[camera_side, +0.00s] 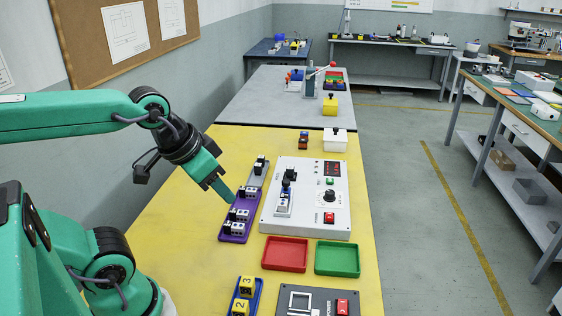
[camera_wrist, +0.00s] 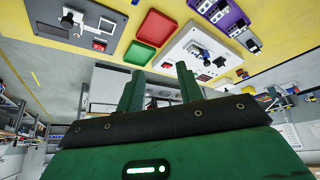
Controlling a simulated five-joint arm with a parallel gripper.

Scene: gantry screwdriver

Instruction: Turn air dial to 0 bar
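A white panel (camera_side: 309,222) lies on the yellow bench. It carries a black round knob (camera_side: 329,196), which looks like the air dial, below a dark display with red digits (camera_side: 332,168). The dial's pointer and scale are too small to read. My gripper (camera_side: 230,196) is over the purple tray, left of the panel and apart from the dial. In the wrist view my gripper's fingers (camera_wrist: 160,70) stand apart with nothing between them.
The purple tray (camera_side: 225,238) with black-and-white parts is left of the panel. Red (camera_side: 285,254) and green (camera_side: 337,259) trays lie in front. A dark grey panel (camera_side: 317,309) with a red switch (camera_side: 342,307) and a blue tray of yellow cubes are nearer. The bench's left side is clear.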

